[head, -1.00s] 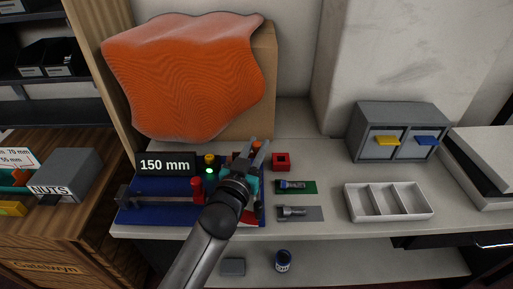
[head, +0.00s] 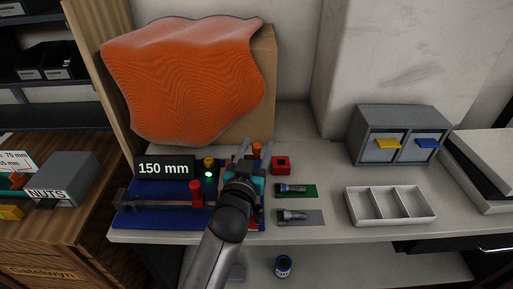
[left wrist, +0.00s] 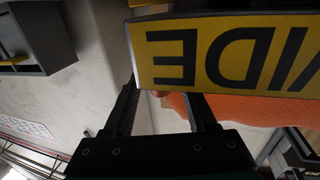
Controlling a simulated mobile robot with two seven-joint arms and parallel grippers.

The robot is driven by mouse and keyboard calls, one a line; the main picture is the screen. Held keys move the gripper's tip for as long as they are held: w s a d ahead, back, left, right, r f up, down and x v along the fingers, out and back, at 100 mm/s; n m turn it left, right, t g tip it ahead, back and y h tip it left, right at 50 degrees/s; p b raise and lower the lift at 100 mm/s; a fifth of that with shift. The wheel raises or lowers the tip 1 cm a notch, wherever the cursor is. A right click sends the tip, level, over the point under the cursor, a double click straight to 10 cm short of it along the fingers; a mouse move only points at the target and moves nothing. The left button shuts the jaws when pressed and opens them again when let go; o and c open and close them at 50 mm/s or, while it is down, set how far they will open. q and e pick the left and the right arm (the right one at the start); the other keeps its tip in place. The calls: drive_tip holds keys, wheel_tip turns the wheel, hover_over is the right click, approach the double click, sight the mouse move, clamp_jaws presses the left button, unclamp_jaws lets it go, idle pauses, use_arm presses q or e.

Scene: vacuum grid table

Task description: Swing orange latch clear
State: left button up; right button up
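The orange latch appears as a small orange knob (head: 256,148) at the right back of a dark blue fixture (head: 150,217). My left gripper (head: 255,148) is over the right end of this fixture, beside a teal part (head: 259,183). Its fingers point away from me, and the orange knob shows between their tips in the head view. I cannot tell whether they touch it. In the left wrist view the two fingers (left wrist: 163,98) stand apart with nothing clearly held. The latch's lower part is hidden. My right gripper is out of view.
A red knob (head: 196,188), a yellow knob (head: 209,162), a lit green lamp (head: 208,175) and a "150 mm" display (head: 163,168) crowd the fixture. A red block (head: 281,165) sits close right. A yellow lettered plate (left wrist: 230,55) fills much of the left wrist view.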

use_arm(q)
drive_tip(key=shift+s+a, duration=0.1)
drive_tip(key=shift+s, duration=0.15)
drive_tip(key=p+v, duration=0.4)
drive_tip(key=v, duration=1)
drive_tip(key=shift+s, duration=0.35)
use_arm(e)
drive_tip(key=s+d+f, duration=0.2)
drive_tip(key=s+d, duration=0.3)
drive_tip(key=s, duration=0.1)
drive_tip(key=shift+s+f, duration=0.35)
use_arm(q)
drive_tip(key=shift+a+f, duration=0.1)
